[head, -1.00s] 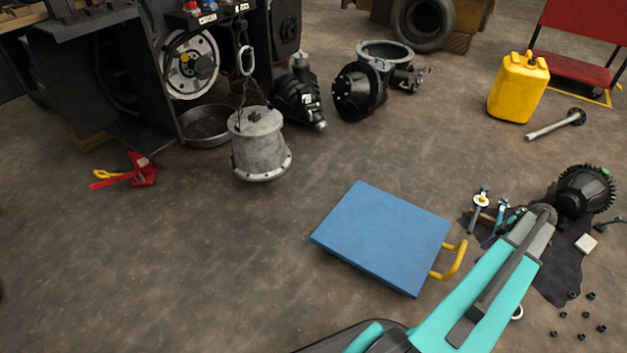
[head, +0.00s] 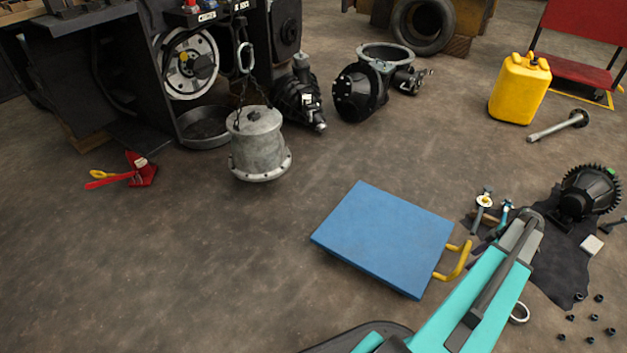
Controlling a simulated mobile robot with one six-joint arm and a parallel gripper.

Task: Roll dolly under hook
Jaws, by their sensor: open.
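The dolly (head: 385,238) is a flat blue platform with a yellow handle (head: 458,262) at its right side. It stands on open floor at the picture's centre right, with an empty top. A grey flanged drum (head: 257,146) is left of and beyond the dolly, on a chain with a metal link (head: 246,58) above it. I cannot make out the hook itself, nor whether the drum touches the floor. My teal arm reaches up from the bottom edge, to the right of the dolly. My gripper cannot be made out in this view.
A dark mat (head: 563,265) with a gear part (head: 590,190) and small tools lies right of the dolly. Several loose nuts lie below it. A yellow canister (head: 519,90) stands farther back. A red tool (head: 130,175) lies left. Floor between dolly and drum is clear.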

